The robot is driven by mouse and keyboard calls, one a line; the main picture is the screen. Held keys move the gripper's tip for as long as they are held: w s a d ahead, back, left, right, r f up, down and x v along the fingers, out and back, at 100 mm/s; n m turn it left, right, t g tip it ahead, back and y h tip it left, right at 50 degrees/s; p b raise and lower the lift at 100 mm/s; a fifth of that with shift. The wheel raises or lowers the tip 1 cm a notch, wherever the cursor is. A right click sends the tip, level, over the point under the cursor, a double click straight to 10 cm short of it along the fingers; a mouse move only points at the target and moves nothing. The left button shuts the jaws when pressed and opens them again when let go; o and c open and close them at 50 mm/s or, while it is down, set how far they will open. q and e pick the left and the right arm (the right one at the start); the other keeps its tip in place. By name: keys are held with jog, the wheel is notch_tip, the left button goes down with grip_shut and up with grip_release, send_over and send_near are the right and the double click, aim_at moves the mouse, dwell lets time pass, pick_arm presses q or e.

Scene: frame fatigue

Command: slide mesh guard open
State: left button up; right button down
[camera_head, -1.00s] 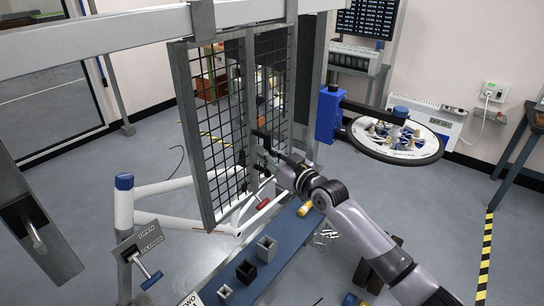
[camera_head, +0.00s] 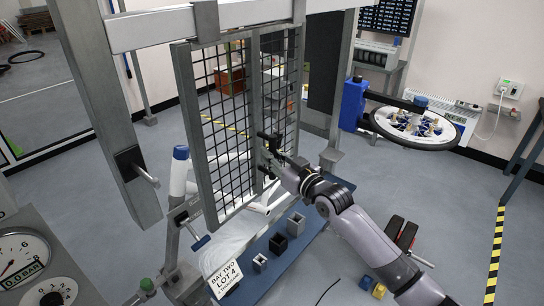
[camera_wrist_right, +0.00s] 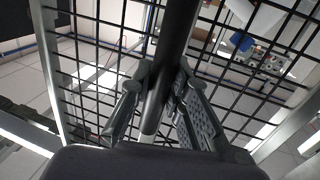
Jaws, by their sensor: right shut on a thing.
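The mesh guard (camera_head: 222,130) is a grey-framed panel with black wire mesh, hanging from the grey overhead rail (camera_head: 150,28) in the middle of the head view. A second mesh section (camera_head: 284,85) shows at its right. My right gripper (camera_head: 268,150) is at the guard's right upright, shut on the dark handle there. In the right wrist view the fingers (camera_wrist_right: 158,95) close around a dark round bar, the handle (camera_wrist_right: 174,45), in front of the mesh (camera_wrist_right: 265,75). My left gripper is not in view.
A grey post with a lever (camera_head: 110,120) stands left of the guard. Pressure gauges (camera_head: 22,255) are at lower left. A wheel (camera_head: 424,124) on a blue stand is at right. A blue bench (camera_head: 270,262) with small square blocks lies below.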

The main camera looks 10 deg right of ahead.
jog(key=c, duration=1.5)
grip_release()
jog(key=shift+w+d, duration=0.1)
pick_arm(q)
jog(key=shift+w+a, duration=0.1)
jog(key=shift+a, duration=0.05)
pick_arm(e)
jog(key=v, duration=1.2)
